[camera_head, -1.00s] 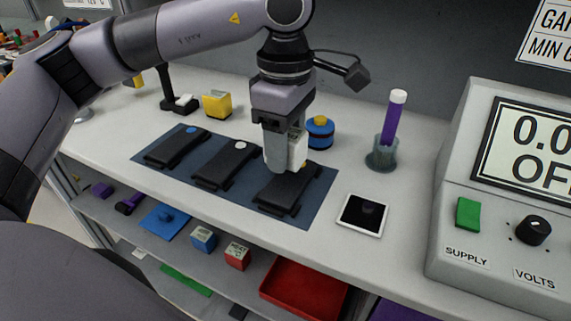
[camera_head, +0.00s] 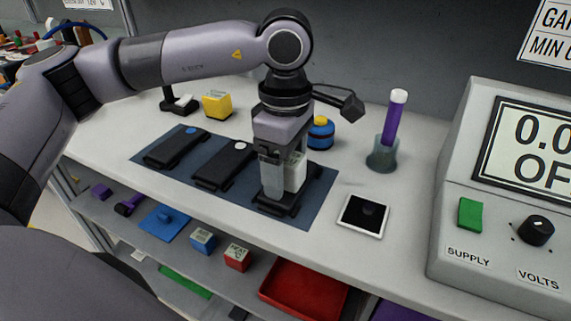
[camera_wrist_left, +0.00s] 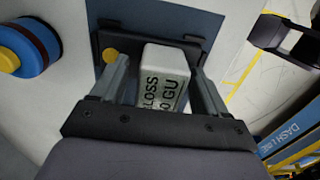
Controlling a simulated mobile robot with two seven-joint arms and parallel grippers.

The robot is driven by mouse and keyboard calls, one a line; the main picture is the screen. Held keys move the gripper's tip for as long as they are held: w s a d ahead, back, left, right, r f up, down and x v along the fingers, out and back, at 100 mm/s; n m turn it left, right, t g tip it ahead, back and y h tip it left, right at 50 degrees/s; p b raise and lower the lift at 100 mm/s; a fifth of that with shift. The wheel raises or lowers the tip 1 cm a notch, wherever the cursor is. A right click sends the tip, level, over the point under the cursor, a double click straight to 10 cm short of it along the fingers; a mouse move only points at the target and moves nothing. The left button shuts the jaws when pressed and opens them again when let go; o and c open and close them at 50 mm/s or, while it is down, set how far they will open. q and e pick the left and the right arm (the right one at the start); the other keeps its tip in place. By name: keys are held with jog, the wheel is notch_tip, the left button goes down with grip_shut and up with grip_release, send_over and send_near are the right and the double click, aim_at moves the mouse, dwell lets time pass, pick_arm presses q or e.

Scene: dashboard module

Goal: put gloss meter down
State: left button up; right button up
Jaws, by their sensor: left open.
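The gloss meter (camera_head: 296,172) is a small white block with a label on top. It stands on the rightmost black panel (camera_head: 314,186), the one with a yellow dot. My left gripper (camera_head: 283,180) is low over that panel, and one finger hides part of the block. In the left wrist view the gloss meter (camera_wrist_left: 164,78) is between the two spread fingers of my left gripper (camera_wrist_left: 166,85), with gaps beside it. The gripper is open. The block's underside is hidden.
The blue mat (camera_head: 318,207) also bears two more black panels, with white (camera_head: 224,165) and blue dots. A blue-yellow round thing (camera_head: 320,133), a purple tube in a cup (camera_head: 382,155) and a tablet (camera_head: 363,215) stand close by. A supply box (camera_head: 455,220) fills the right.

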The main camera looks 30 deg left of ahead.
pick_arm(q)
jog(key=shift+r, duration=0.1)
jog(key=shift+r, duration=0.2)
notch_tip(320, 180, up, 11)
jog(key=shift+f+p, duration=0.1)
jog(key=shift+p, duration=0.4)
jog(key=shift+r, duration=0.5)
